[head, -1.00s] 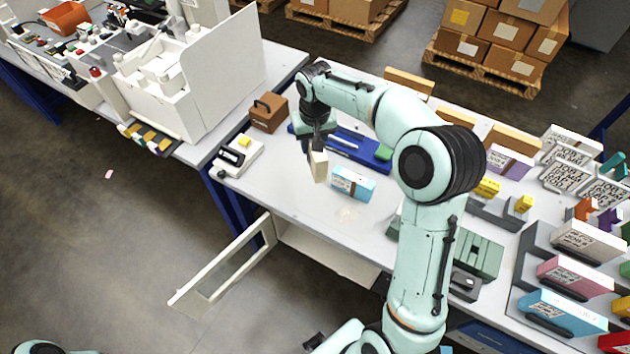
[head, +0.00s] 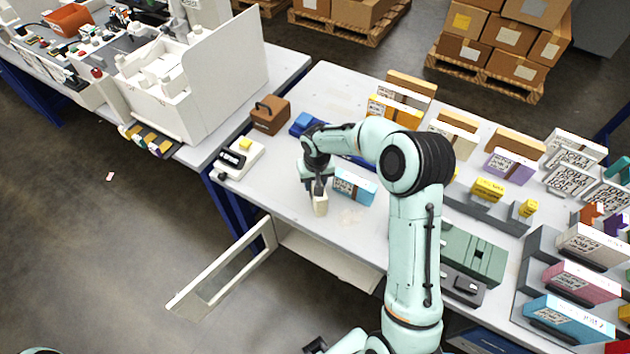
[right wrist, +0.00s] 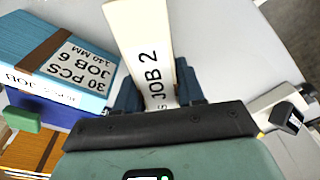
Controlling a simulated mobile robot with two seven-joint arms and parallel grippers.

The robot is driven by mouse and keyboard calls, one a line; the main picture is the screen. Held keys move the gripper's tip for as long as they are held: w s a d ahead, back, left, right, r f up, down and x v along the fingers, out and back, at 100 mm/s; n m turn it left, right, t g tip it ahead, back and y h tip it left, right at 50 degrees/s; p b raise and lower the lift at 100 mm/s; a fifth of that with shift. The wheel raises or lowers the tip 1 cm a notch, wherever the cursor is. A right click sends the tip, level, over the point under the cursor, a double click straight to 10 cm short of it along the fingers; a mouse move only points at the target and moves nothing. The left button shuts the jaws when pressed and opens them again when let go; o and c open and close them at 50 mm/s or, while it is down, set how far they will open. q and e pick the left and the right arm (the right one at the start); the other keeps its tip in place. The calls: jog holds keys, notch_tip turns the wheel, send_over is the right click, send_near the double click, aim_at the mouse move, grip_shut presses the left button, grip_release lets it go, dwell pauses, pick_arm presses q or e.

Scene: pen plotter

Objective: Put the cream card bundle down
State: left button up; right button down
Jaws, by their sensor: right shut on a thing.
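The cream card bundle (head: 320,204) is in my right gripper (head: 319,187), low over the table's front part, left of the blue card bundle. In the right wrist view the cream bundle (right wrist: 142,45) stands between the fingers (right wrist: 160,95) with a label reading "JOB 2". The gripper is shut on it. I cannot tell whether its lower end touches the table. The blue card bundle (head: 354,186), labelled "JOB 6", also shows in the right wrist view (right wrist: 60,62), close beside but apart. My left gripper is not in view.
A white device (head: 238,158) with a yellow top and a brown box (head: 270,114) stand to the left. A green-grey machine (head: 470,252) stands right of my arm. An open panel door (head: 222,268) hangs below the table's front edge. Bare table (head: 285,180) lies left of the bundle.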

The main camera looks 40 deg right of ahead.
jog(key=shift+r, duration=0.1)
jog(key=c, duration=1)
grip_release()
jog(key=shift+f, duration=0.25)
jog(key=shift+c, duration=0.2)
jog(key=o, duration=0.4)
jog(key=shift+c, duration=0.2)
jog(key=shift+r, duration=0.1)
